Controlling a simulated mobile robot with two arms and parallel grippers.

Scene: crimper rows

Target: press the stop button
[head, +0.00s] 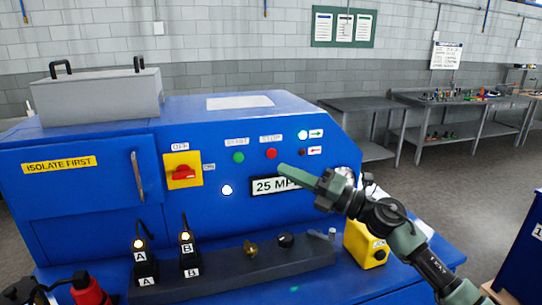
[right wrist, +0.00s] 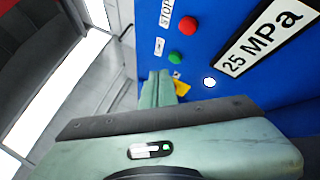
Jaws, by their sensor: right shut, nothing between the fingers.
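The stop button is a red round button (head: 271,154) under a STOP label on the blue machine's front panel. It also shows in the right wrist view (right wrist: 188,25). My right gripper (head: 283,168) is shut and empty, its tip just below and right of the red button in the head view. In the right wrist view its shut fingers (right wrist: 160,88) point toward the panel, with the red button above them in the picture. I see no contact with the button. My left gripper is not in view.
The green START button (head: 239,157) is left of the red one. A red rotary switch on a yellow plate (head: 182,170), a lit white lamp (head: 227,190) and the 25 MPa sign (head: 264,186) are close by. A dark ledge (head: 215,276) with knobs juts out below.

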